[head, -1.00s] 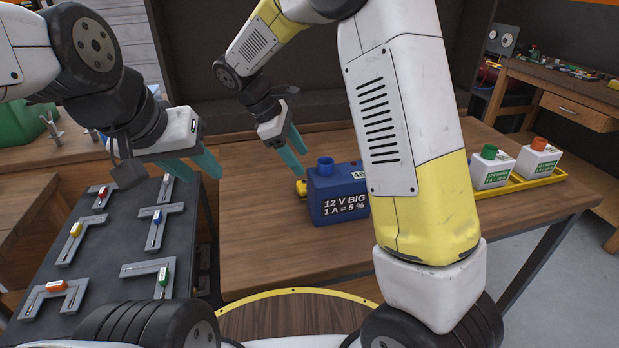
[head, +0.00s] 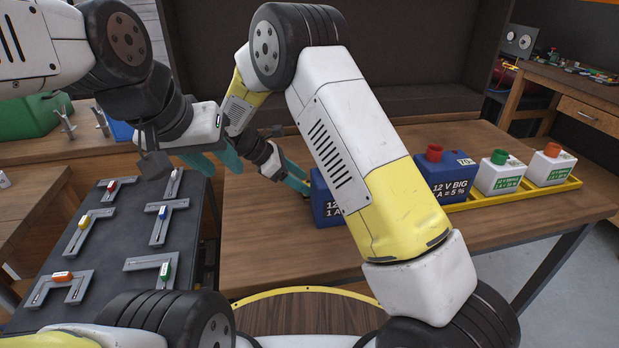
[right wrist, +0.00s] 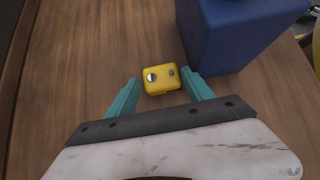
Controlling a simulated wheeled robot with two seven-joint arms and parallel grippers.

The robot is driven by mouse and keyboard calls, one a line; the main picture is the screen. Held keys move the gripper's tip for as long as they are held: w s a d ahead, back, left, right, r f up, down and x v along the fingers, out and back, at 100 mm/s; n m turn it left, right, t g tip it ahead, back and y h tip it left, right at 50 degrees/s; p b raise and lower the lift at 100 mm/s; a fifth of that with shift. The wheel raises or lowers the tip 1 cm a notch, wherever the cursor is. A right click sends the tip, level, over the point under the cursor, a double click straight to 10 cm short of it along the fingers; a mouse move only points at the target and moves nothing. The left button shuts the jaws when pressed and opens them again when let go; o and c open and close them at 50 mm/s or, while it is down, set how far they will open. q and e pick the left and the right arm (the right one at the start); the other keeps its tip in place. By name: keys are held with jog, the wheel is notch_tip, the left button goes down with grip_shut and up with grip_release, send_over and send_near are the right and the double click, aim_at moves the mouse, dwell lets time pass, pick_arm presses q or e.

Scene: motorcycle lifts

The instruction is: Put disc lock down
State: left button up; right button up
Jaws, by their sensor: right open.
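The yellow disc lock (right wrist: 161,78) lies on the wooden table (right wrist: 95,50), with two round metal parts on its top. My right gripper (right wrist: 160,90) is open, with its teal fingertips on either side of the lock's near end and a gap on the left. In the head view my right gripper (head: 298,180) is low over the table, left of a blue box (head: 327,207), and the lock is mostly hidden there. My left gripper (head: 210,162) hangs over the far end of the dark bench, fingers apart and empty.
The blue box (right wrist: 228,38) stands close to the right finger. A red-capped blue box (head: 446,180) and two white boxes (head: 497,176) (head: 549,167) stand at a yellow tray (head: 520,196). Table left of the lock is clear.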

jog(key=x, duration=0.3)
jog(key=shift+d+f, duration=0.2)
jog(key=shift+f, duration=0.1)
grip_shut()
jog(key=shift+r, duration=0.2)
